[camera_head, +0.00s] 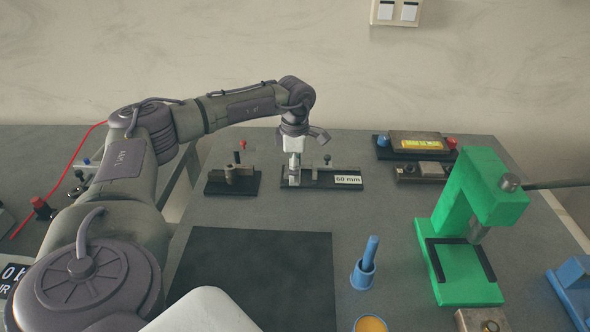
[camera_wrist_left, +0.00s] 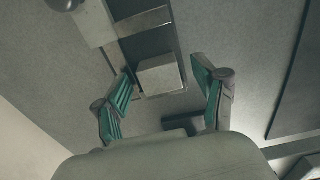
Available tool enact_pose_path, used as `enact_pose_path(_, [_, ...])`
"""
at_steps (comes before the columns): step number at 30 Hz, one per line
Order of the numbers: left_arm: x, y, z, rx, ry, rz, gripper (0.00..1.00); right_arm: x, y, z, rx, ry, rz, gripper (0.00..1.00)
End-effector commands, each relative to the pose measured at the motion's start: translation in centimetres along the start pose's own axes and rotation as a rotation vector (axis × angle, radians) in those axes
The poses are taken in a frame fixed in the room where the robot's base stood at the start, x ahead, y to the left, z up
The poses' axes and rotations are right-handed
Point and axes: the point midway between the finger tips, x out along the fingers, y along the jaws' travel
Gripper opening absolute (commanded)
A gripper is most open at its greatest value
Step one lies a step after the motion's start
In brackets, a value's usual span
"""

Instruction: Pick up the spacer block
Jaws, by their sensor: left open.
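A small pale grey block, which looks like the spacer block (camera_wrist_left: 160,75), lies in the wrist view at one end of a dark fixture (camera_wrist_left: 152,40). My left gripper (camera_wrist_left: 165,100) is open, with one green-padded finger on each side of the block's near end. I see a gap between each finger and the block. In the head view my left gripper (camera_head: 293,163) points down over the left part of the dark fixture with a "60 mm" label (camera_head: 347,180). The block is hard to make out there. My right gripper is not in view.
A dark stand with a red knob (camera_head: 233,181) is just left of the fixture. A dark mat (camera_head: 255,275) lies in front. A green press (camera_head: 466,225), blue holder (camera_head: 363,272) and yellow-windowed device (camera_head: 416,143) stand to the right.

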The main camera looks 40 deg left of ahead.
Motion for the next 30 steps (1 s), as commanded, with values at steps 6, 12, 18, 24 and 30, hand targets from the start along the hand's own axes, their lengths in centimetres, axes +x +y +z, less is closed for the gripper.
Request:
enact_pose_path(6, [0.0, 0.0, 0.0, 0.0, 0.0, 0.0, 0.47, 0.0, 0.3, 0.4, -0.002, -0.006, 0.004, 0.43])
enact_pose_path(12, [-0.1, 0.0, 0.0, 0.001, 0.0, 0.0, 0.14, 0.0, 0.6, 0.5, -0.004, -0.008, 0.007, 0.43])
enact_pose_path(18, [-0.1, 0.0, 0.0, 0.0, 0.0, 0.0, 0.04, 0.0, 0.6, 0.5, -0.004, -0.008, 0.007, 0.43])
enact_pose_path(24, [-0.9, 0.0, 0.1, 0.001, -0.001, 0.001, 0.04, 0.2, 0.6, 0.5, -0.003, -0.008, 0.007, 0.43])
enact_pose_path(30, [-4.5, 0.1, 0.1, 0.001, -0.004, 0.004, 0.04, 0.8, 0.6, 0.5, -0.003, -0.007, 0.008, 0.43])
